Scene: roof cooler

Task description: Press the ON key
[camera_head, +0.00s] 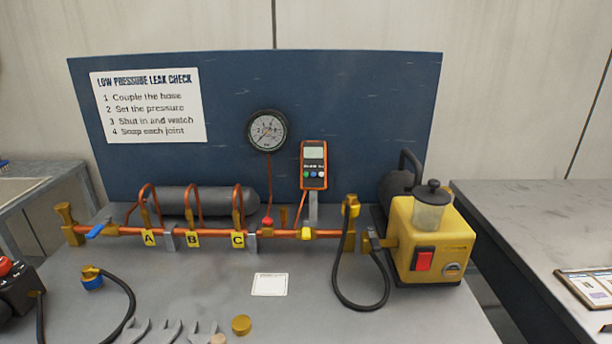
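An orange handheld meter (314,165) stands upright on a grey stand in front of the blue back panel, right of the round gauge. It has a grey screen (314,153) and a row of small coloured keys (314,174), green, blue and red among them. The key labels are too small to read, so I cannot tell which one is ON. Nothing covers the meter's face. Neither of my grippers is in view.
A copper pipe (205,232) with loops and yellow tags A, B, C crosses the bench before the meter. Right stands a yellow pump (432,238) with a red switch (424,261) and black hose (340,290). Wrenches (170,331) lie in front; a card (270,284) lies mid-bench.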

